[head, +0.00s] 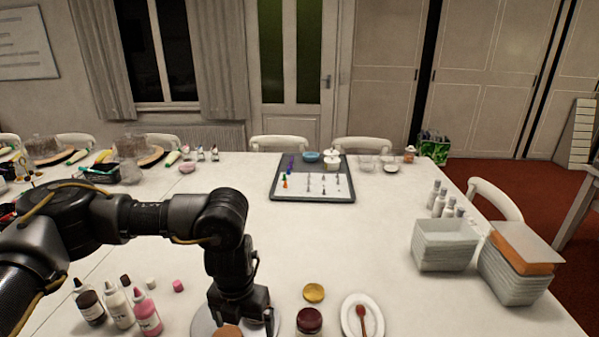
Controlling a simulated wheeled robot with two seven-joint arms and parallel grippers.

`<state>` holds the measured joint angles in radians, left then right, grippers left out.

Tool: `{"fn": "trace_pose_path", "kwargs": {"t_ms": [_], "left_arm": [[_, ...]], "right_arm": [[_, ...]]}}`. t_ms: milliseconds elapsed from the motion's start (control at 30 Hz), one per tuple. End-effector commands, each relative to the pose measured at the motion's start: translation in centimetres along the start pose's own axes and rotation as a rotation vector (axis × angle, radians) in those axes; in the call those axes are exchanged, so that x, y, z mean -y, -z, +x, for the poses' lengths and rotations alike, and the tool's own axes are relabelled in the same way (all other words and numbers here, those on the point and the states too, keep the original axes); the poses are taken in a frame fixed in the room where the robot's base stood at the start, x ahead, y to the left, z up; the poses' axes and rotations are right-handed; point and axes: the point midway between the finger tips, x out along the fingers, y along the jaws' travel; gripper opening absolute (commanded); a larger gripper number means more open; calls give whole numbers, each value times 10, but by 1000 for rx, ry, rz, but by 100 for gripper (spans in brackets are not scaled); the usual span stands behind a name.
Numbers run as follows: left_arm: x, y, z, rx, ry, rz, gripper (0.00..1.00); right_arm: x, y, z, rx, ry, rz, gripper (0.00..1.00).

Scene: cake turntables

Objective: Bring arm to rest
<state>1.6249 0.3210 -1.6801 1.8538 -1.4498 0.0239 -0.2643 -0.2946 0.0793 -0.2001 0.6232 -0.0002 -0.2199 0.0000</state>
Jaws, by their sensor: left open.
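My left arm comes in from the left and bends down at the wrist. Its left gripper (243,318) is open, low over a pale round turntable plate (203,322) at the bottom edge. A brown round thing (227,331) shows by the fingertips, cut off by the frame. I cannot tell whether the fingers touch it. My right gripper is not in view.
Bottles (118,308) stand left of the gripper. A dark red jar (309,320), its yellow lid (314,292) and a plate (372,328) with a red spoon lie right. A dark tray (348,195) and white containers (440,247) stand farther off. The table middle is clear.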

Motion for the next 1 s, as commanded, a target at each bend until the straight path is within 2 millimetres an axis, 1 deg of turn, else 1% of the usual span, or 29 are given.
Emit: {"fn": "trace_pose_path", "kwargs": {"t_ms": [33,267,367,533,667,700,733,800,833,900,933,967,1000], "left_arm": [[8,3,6,-2,24,7,93],[52,11,24,18,150,25,93],[78,17,32,30,232,22,93],[132,31,41,55,422,-13,93],[183,43,38,75,619,-95,93],[200,46,34,81,694,-139,93],[212,49,29,86,756,-181,93],[236,50,15,97,904,-313,93],[242,49,8,101,964,-380,93],[250,44,-6,107,1090,-555,93],[249,40,-11,108,1136,-639,93],[246,36,-15,108,1179,-729,93],[239,31,-18,108,1226,-851,93]], "right_arm": [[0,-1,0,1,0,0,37],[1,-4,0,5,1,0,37],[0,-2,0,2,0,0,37],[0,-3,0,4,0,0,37],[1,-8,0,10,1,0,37],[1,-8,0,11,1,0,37],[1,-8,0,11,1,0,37],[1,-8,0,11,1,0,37],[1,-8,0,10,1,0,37],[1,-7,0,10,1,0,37],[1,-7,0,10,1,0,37],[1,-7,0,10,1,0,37],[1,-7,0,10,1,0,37]]}}
